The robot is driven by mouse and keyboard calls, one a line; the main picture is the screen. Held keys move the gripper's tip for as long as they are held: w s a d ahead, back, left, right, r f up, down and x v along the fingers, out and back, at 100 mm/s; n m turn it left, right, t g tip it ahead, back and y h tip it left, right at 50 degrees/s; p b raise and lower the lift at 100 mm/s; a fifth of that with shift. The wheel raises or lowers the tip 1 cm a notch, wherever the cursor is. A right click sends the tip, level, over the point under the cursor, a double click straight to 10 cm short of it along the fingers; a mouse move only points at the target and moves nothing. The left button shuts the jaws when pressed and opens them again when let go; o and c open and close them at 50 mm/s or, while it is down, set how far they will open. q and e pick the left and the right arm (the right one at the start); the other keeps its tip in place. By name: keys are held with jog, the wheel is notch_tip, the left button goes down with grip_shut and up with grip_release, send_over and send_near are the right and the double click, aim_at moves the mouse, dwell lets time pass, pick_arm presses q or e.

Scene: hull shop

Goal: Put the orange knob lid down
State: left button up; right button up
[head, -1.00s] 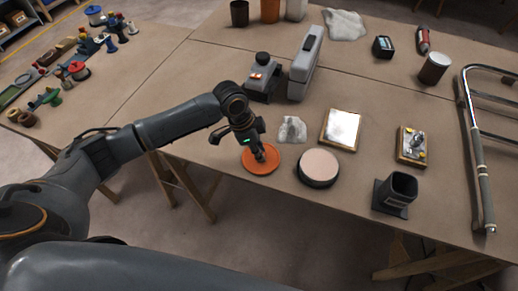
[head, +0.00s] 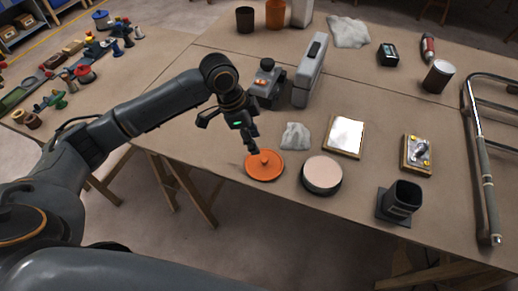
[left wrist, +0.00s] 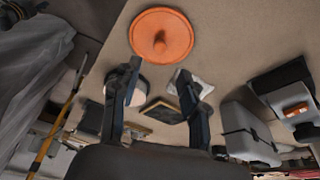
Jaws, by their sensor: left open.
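The orange knob lid (head: 264,166) lies flat on the brown table, knob up, near the table's front edge. It also shows in the left wrist view (left wrist: 161,35), beyond the fingertips, with nothing around its knob. My left gripper (head: 252,147) is open and empty, above and just behind the lid in the head view, apart from it. Its two fingers (left wrist: 163,80) stand spread in the left wrist view. My right gripper is not in view.
A round box with a pale pink top (head: 322,174) stands close to the right of the lid. A crumpled grey cloth (head: 296,136) lies behind. A white-topped board (head: 345,134), a dark holder (head: 399,202) and a grey case (head: 309,70) stand around. Bare table (head: 205,140) lies to the left.

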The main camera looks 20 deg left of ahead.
pick_arm(q)
jog(key=shift+v, duration=1.65)
jog(key=shift+s+f, duration=0.1)
jog(key=shift+f, duration=0.05)
jog(key=shift+n+t+h, duration=0.3)
jog(key=shift+n, duration=0.1)
jog(key=s+d+f, duration=0.2)
jog(key=d+f, duration=0.1)
jog(key=s+d+f, duration=0.3)
jog(key=shift+s, duration=0.1)
jog(key=s+d+f+n+t, duration=0.1)
jog(key=s+d+f+n, duration=0.15)
jog(key=s, duration=0.35)
jog(key=s+a+f+n+y, duration=0.4)
jog(key=s+a+n, duration=0.5)
jog(key=s+a, duration=0.3)
notch_tip(320, 180, down, 28)
jog(key=s+d, duration=0.2)
jog(key=s+a+f+g, duration=0.1)
jog(key=s+a+f, duration=0.2)
jog(key=s+f, duration=1.1)
jog(key=shift+s+f+m+g, duration=0.3)
jog(key=shift+s+m+g, duration=0.1)
jog(key=shift+s, duration=0.85)
